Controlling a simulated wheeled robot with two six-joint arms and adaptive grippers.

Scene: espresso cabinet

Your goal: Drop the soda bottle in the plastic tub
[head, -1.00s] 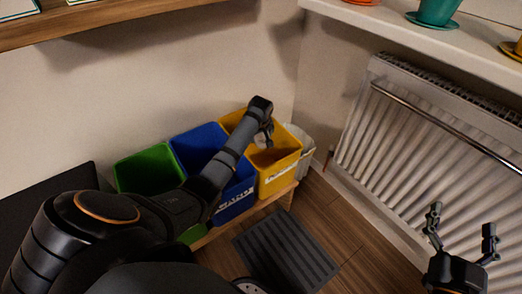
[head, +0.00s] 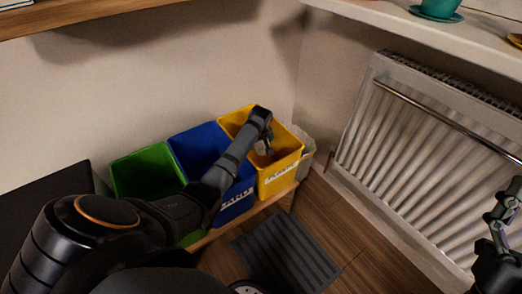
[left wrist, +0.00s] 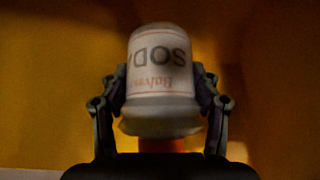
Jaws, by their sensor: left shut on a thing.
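The yellow tub (head: 281,180) stands at the right end of a row of bins and has white lettering too small to read surely. My left gripper (head: 268,149) hangs inside its opening, below the rim. In the left wrist view the gripper (left wrist: 162,108) is shut on the soda bottle (left wrist: 160,70), a pale bottle with upside-down "SODA" lettering. Yellow walls surround the bottle there. The bottle is not clear in the head view. My right gripper (head: 507,205) is at the right edge, partly cut off, by the radiator; its opening cannot be told.
A blue bin (head: 232,197) and a green bin (head: 146,172) stand left of the yellow tub on a low wooden shelf. A whitish bin (head: 306,150) is behind it at the right. A radiator (head: 420,150) lines the right wall, and a dark grate (head: 285,250) lies on the floor.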

